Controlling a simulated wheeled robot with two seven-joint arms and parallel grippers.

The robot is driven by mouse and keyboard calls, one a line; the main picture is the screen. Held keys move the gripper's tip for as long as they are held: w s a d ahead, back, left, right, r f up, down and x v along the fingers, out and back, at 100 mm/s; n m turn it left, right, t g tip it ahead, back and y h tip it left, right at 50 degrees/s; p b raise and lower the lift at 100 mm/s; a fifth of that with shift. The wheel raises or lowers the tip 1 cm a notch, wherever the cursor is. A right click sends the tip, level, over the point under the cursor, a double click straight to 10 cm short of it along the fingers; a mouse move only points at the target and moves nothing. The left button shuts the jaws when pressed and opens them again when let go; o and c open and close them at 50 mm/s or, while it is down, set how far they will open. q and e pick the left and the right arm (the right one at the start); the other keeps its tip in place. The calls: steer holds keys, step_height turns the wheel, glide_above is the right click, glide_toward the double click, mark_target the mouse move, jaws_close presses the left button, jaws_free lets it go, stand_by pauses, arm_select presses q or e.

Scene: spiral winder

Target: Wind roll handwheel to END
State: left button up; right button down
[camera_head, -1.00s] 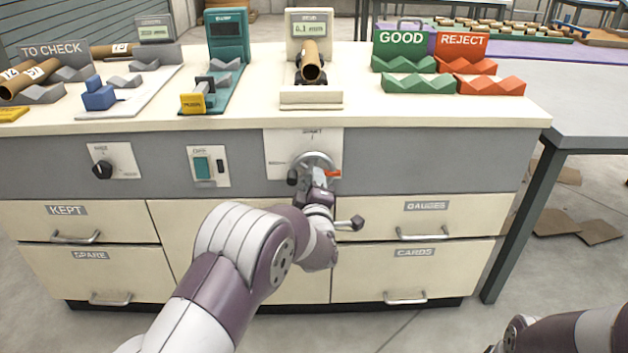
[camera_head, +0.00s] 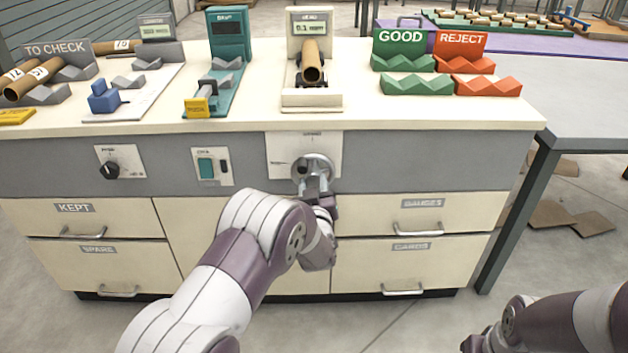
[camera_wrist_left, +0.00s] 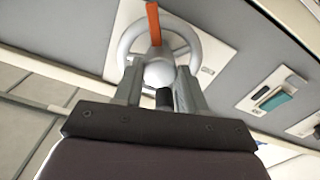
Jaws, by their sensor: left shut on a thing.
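The roll handwheel (camera_head: 314,161) is a silver wheel on a white plate (camera_head: 283,147) in the middle of the grey front panel. My left gripper (camera_head: 314,186) is at its lower part and hides some of it. In the left wrist view the handwheel (camera_wrist_left: 183,40) has a round hub and an orange pointer (camera_wrist_left: 153,23). The left gripper's fingers (camera_wrist_left: 162,98) are shut on the handwheel's dark handle, between them just below the hub. The plate's small print is too blurred to read.
Above the wheel, a cardboard tube (camera_head: 312,66) rests on a stand with a display (camera_head: 307,28) that seems to read 0.1. A dark knob (camera_head: 109,170) and a teal switch (camera_head: 206,168) lie left along the panel. Drawers with handles (camera_head: 418,231) are below.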

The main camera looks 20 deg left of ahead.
arm_select(q)
steer(key=m+p, duration=0.2)
steer(key=m, duration=0.1)
steer(key=shift+m, duration=0.3)
steer(key=m+p, duration=0.1)
steer(key=m, duration=0.2)
steer(key=shift+m+p, duration=0.3)
steer(key=shift+p, duration=0.1)
steer(key=m+p, duration=0.1)
steer(key=m, duration=0.2)
steer(key=shift+m+p, duration=0.35)
steer(key=shift+m, duration=0.05)
steer(key=m+p, duration=0.2)
steer(key=m, duration=0.2)
steer(key=shift+a, duration=0.1)
steer(key=m+p, duration=0.1)
steer(key=m, duration=0.4)
steer(key=shift+p, duration=0.35)
steer(key=shift+m+p, duration=0.55)
steer(key=shift+m, duration=1.25)
